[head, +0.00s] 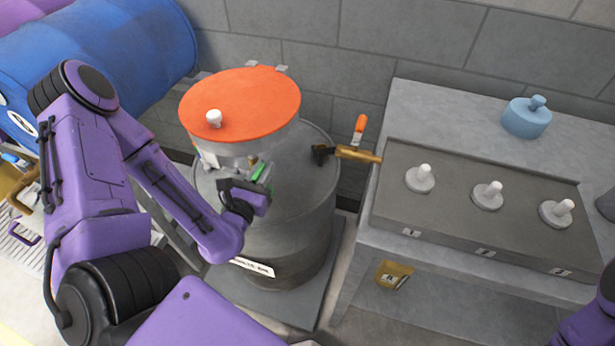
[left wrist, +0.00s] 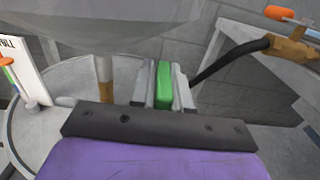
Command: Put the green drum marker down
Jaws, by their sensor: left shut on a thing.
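The green drum marker shows as a small green strip (head: 264,174) at my left gripper in the head view. In the left wrist view the green marker (left wrist: 164,85) is clamped between the two grey fingers of my left gripper (left wrist: 163,84). The left gripper (head: 258,178) is above the top of the grey drum (head: 290,200), beside the vessel with the orange lid (head: 245,100). Whether the marker touches anything below is hidden. My right gripper is not in view; only a bit of purple arm shows at the lower right edge.
A blue barrel (head: 130,50) lies at the upper left.

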